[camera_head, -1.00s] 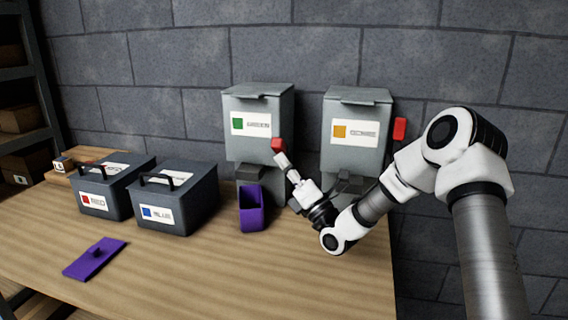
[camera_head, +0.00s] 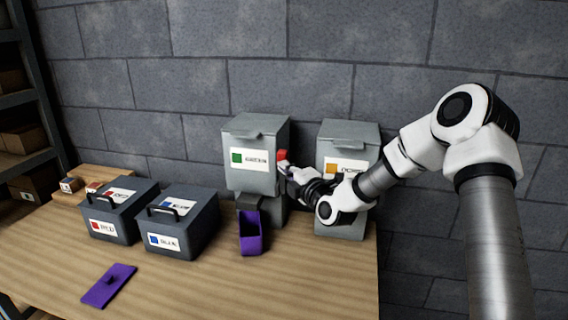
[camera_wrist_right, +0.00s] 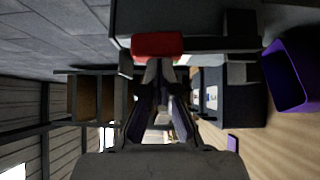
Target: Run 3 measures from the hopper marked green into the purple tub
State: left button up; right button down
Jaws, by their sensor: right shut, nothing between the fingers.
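The grey hopper with the green-marked label (camera_head: 255,135) stands against the wall. Its red lever handle (camera_head: 282,155) is at its right side, at about label height. The purple tub (camera_head: 252,244) stands open and upright below the hopper's spout; I cannot tell what is inside it. It also shows in the right wrist view (camera_wrist_right: 289,82). My right gripper (camera_head: 288,170) is shut and empty, its tips at the red handle. In the right wrist view the closed fingertips (camera_wrist_right: 158,66) sit against or very near the handle (camera_wrist_right: 157,45). My left gripper is out of view.
A second hopper with an orange label (camera_head: 345,135) stands to the right, partly behind my right arm. Two dark boxes, labelled red (camera_head: 112,222) and blue (camera_head: 180,232), stand left of the tub. A purple lid (camera_head: 108,286) lies at the front left. The front middle of the table (camera_head: 210,290) is clear.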

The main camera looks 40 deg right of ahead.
jog(key=shift+w+d+r+p, duration=0.35)
jog(key=shift+w+d+p, duration=0.1)
jog(key=shift+d, duration=0.15)
jog(key=shift+r, duration=0.1)
dwell(0.3)
